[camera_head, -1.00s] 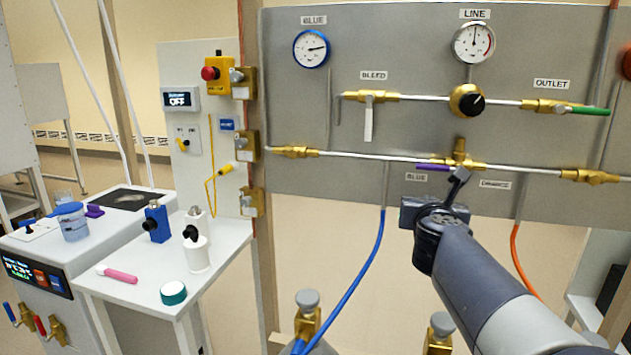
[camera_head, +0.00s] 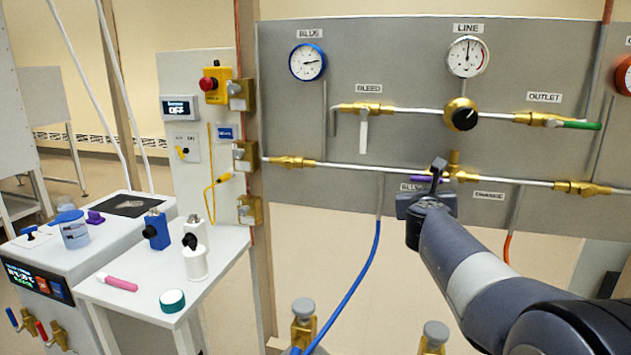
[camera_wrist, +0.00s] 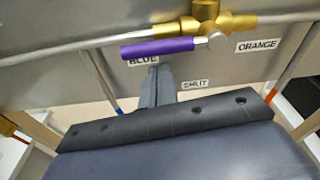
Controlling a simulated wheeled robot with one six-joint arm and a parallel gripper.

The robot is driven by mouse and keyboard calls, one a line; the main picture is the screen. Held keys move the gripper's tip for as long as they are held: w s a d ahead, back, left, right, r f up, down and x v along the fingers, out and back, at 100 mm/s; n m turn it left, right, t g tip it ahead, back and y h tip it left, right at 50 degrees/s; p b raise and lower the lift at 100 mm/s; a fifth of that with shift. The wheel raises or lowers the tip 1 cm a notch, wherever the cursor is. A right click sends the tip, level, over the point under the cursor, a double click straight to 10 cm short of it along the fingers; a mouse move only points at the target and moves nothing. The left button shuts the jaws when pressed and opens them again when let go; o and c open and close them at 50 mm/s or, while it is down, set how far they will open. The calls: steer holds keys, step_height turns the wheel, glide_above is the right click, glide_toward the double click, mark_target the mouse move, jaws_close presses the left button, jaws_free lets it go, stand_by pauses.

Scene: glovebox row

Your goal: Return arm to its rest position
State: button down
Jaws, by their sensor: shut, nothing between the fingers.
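My gripper (camera_head: 438,167) is shut and empty, in front of the lower middle of the grey gas panel (camera_head: 300,210). In the wrist view my gripper's fingers (camera_wrist: 157,84) are together below a purple valve handle (camera_wrist: 157,48), which lies level under a brass valve (camera_wrist: 206,16). The fingers look apart from the handle, though the exact gap is hard to tell. In the head view the purple handle (camera_head: 428,179) is partly hidden behind my gripper, and the BLUE label is partly covered.
The panel carries a blue gauge (camera_head: 307,62), a line gauge (camera_head: 467,56), a black regulator knob (camera_head: 464,115) and a green outlet handle (camera_head: 582,125). Blue (camera_head: 358,270) and orange (camera_head: 507,246) hoses hang below. A white side table (camera_head: 135,298) with bottles stands at left.

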steer(key=s+d+f+n+h+b, duration=0.1)
steer(key=d+n, duration=0.4)
steer(key=n, duration=0.5)
steer(key=shift+s+f+n+h+b, duration=0.25)
steer(key=shift+f+h+b, duration=0.35)
steer(key=shift+f, duration=0.8)
